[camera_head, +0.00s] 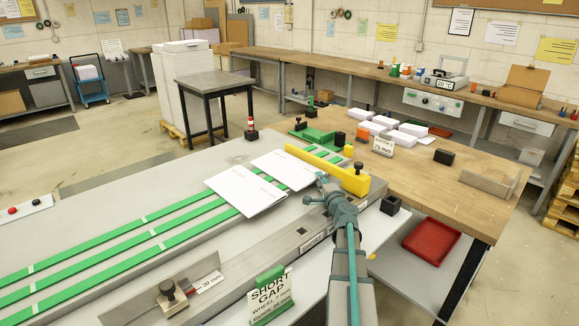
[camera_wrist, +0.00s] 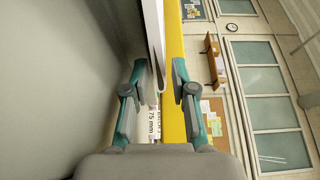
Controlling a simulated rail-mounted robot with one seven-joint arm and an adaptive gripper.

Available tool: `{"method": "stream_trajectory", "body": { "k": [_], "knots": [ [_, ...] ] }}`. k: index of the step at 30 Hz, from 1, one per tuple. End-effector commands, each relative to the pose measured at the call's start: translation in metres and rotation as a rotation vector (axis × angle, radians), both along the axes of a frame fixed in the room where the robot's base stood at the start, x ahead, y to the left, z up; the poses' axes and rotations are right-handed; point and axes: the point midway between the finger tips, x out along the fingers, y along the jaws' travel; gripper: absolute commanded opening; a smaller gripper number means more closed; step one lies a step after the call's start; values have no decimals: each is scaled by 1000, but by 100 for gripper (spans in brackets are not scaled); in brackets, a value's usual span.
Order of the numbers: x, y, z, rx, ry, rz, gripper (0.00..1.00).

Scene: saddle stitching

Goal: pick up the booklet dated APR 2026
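Two white booklets lie on the green-striped conveyor in the head view, a nearer one (camera_head: 246,190) and a farther one (camera_head: 285,168) beside the yellow guide bar (camera_head: 325,170). Their print is too small to read, so I cannot tell which is dated APR 2026. My gripper (camera_head: 318,190) is at the near right end of the farther booklet, close to the bar. In the wrist view my gripper (camera_wrist: 158,92) is open, its fingers apart on either side of a white booklet edge (camera_wrist: 155,45). The yellow bar (camera_wrist: 175,50) runs close beside that edge, behind the right finger.
A black-knobbed clamp block (camera_head: 358,180) stands at the bar's end. White stacks (camera_head: 385,123) and a small sign (camera_head: 383,146) stand on the wooden bench beyond. A "SHORT GAP" sign (camera_head: 271,298) stands at the front. The conveyor's left part (camera_head: 110,245) is clear of booklets.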

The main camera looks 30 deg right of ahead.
Motion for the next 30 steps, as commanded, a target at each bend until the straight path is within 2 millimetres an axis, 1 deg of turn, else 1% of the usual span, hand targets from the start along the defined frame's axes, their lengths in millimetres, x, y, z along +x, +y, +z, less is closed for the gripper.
{"method": "stream_trajectory", "body": {
  "k": [1, 3, 9, 10, 14, 25, 28, 30],
  "knots": [
    [7, -3, 1, 0, 0, 1, 26],
    [10, -3, 1, 0, 0, 0, 26],
    [9, -3, 0, 0, 0, -1, 26],
    [9, -3, 0, 0, 0, -1, 22],
    [9, -3, 0, 0, 0, -1, 1],
    [9, -3, 1, 1, 0, -1, 0],
    [9, -3, 6, 0, 0, -1, 0],
    [9, -3, 14, 1, -1, -1, 0]
  ]
}}
